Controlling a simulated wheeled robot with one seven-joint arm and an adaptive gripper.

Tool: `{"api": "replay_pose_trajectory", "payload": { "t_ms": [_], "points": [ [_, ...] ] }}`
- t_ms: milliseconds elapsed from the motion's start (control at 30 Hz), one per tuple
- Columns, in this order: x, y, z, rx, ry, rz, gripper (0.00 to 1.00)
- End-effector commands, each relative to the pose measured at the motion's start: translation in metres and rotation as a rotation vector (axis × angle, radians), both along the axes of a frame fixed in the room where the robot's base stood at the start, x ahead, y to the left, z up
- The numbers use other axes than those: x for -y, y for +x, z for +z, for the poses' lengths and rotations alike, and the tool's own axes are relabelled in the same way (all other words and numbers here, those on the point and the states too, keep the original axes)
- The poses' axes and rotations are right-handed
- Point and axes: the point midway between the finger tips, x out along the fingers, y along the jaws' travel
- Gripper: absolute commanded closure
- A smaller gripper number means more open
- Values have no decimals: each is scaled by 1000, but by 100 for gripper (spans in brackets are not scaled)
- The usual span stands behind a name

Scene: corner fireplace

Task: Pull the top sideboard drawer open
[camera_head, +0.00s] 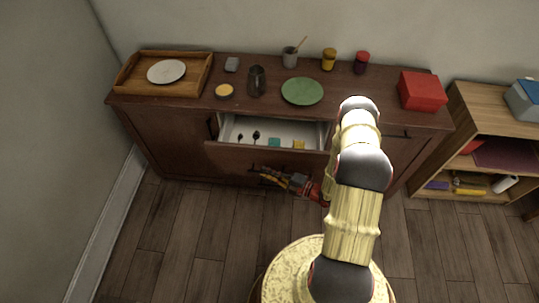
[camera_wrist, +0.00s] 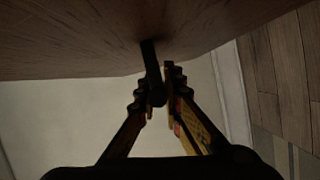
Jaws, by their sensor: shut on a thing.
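The top drawer (camera_head: 235,155) of the dark wood sideboard (camera_head: 160,125) stands partly open, its pale inside showing. In it lie two dark spoon-like items, a teal block (camera_head: 274,142) and a yellow block (camera_head: 298,145). My gripper (camera_head: 272,178) is low in front of the drawer front, its yellow fingers reaching in from the right. In the wrist view my gripper (camera_wrist: 158,95) is shut on the dark drawer handle (camera_wrist: 150,58), which sticks out from the wooden front (camera_wrist: 80,45). In the head view the handle is mostly hidden by the fingers.
On the sideboard top stand a wooden tray (camera_head: 128,88) with a white plate (camera_head: 167,71), a green plate (camera_head: 302,91), a dark jug (camera_head: 256,82), jars and a red box (camera_head: 422,91). A shelf (camera_head: 470,130) stands at the right. The floor (camera_head: 190,235) in front is clear.

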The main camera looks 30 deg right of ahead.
Motion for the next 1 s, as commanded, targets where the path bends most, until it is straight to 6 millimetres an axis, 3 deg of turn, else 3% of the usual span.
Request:
{"api": "replay_pose_trajectory", "payload": {
  "t_ms": [200,400,967,1000],
  "points": [
    [-26,-38,0,-4,2,-1,100],
    [-39,-59,0,-1,1,-2,100],
    [-46,-69,-1,0,-1,-1,100],
    [-46,-69,-1,0,-2,-1,91]
  ]
}}
